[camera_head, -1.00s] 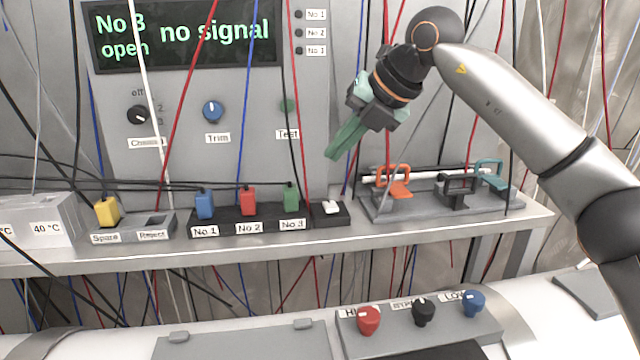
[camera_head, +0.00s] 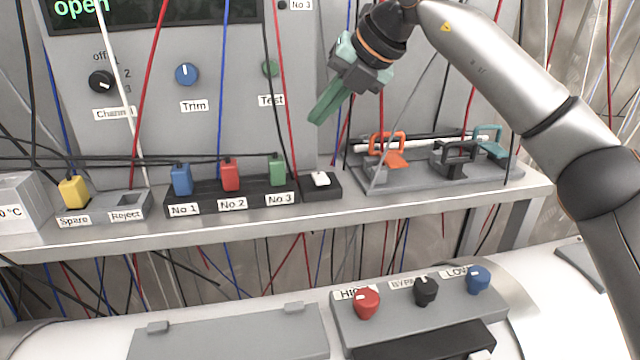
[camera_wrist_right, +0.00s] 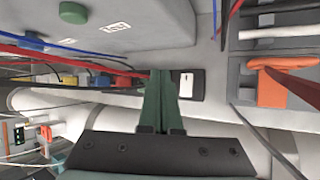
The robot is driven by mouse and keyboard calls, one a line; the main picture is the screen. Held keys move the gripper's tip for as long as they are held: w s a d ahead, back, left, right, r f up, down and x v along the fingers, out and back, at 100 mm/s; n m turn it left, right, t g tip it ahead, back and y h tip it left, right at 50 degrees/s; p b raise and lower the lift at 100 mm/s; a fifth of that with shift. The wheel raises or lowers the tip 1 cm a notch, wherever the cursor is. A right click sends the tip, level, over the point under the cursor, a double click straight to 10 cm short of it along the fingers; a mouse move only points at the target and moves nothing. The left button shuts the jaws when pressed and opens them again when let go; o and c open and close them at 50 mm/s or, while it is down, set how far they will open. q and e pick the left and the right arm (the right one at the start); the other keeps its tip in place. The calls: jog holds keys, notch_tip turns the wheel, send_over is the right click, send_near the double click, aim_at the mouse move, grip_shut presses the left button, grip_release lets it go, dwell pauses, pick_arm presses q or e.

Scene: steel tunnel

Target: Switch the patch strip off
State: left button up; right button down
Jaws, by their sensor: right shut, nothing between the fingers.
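The patch strip (camera_head: 224,203) is a black block on the shelf, holding a blue plug (camera_head: 181,180), a red plug (camera_head: 230,176) and a green plug (camera_head: 277,171) above labels No 1 to No 3. At its right end is a small black block with a white rocker switch (camera_head: 320,179); the switch also shows in the right wrist view (camera_wrist_right: 186,84). My right gripper (camera_head: 314,118) has green fingers, shut and empty. It hangs above the switch, apart from it in the head view. In the wrist view its fingertips (camera_wrist_right: 160,76) appear just left of the switch. My left gripper is out of view.
A rack with orange, black and teal clamps (camera_head: 440,160) stands right of the switch. The panel (camera_head: 140,130) with knobs rises behind. Thin cables hang around the gripper and strip. A yellow plug (camera_head: 74,191) sits at left. Red, black and blue knobs are on the lower console (camera_head: 420,312).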

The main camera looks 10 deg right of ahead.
aim_at(324, 177)
jog(key=f+b, duration=0.4)
jog(key=s+f+b, duration=0.1)
jog(key=f+b, duration=0.1)
jog(key=f, duration=0.1)
jog(key=shift+f+b, duration=0.15)
jog(key=shift+b, duration=0.2)
jog(key=shift+f, duration=0.1)
dwell(0.8)
dwell(0.7)
